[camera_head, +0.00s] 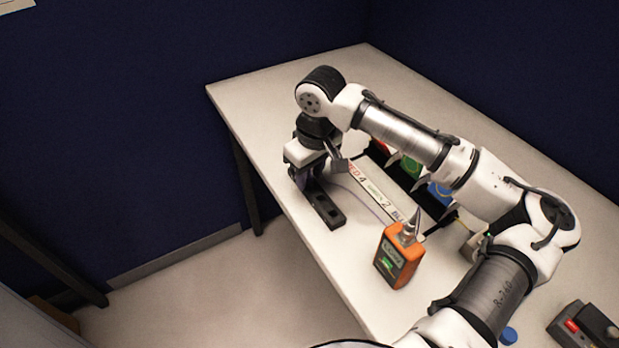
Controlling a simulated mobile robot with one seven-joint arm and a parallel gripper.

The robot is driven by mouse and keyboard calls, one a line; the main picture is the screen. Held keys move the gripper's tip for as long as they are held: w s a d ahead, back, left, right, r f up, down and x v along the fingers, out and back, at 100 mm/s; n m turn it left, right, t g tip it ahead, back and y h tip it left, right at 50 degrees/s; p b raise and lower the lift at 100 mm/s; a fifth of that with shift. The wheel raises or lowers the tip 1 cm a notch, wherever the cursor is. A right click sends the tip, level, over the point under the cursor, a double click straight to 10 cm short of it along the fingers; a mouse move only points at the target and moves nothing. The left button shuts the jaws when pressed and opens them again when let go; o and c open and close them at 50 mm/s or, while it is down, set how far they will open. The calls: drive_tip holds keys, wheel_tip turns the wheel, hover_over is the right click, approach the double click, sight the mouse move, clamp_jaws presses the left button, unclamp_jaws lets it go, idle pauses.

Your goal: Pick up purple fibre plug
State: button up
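My gripper (307,183) points down at the far left part of the table, over the back end of a black block with holes (327,208). A small dark purple patch shows by the fingers, perhaps the purple fibre plug, but it is too small and covered to be sure. A thin purple cable (372,207) runs from near the gripper across the table to the right. Whether the fingers are open or shut on something is hidden.
An orange handheld meter (397,258) stands near the table's front edge. Labelled bins (412,167) lie behind my arm. A blue cap (508,336) and a grey device with a red button (583,328) are at lower right. The table's (262,92) far left is bare.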

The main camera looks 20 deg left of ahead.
clamp_jaws()
